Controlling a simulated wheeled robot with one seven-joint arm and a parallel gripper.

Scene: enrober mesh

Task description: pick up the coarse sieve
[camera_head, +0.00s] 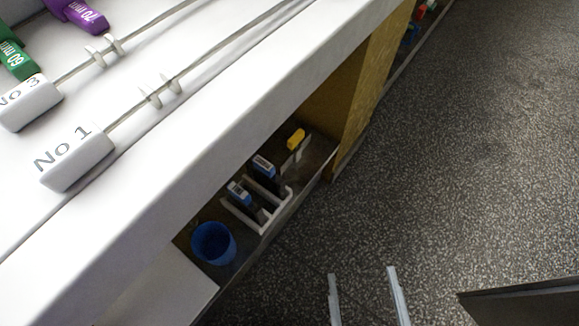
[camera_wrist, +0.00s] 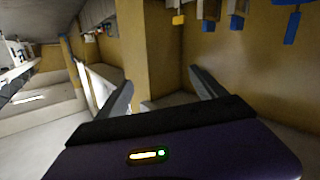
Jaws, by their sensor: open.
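I cannot pick out the coarse sieve for sure in either view; no mesh surface shows clearly. In the head view, two white blocks marked No 1 (camera_head: 76,157) and No 3 (camera_head: 28,103) lie on the white counter, each with a thin rod running up and right. My gripper (camera_wrist: 162,88) is open and empty in the wrist view, its two fingers wide apart in front of a yellowish post. Two pale bars at the bottom of the head view look like its fingers, over the floor and apart from the counter.
A green 60 mm piece (camera_head: 15,55) and a purple 70 mm piece (camera_head: 80,15) lie on the counter. Below it, a shelf holds a blue cup (camera_head: 213,243), a white rack (camera_head: 263,217) with blue-topped items, and a yellow item (camera_head: 296,139). Speckled floor (camera_head: 470,150) at right is clear.

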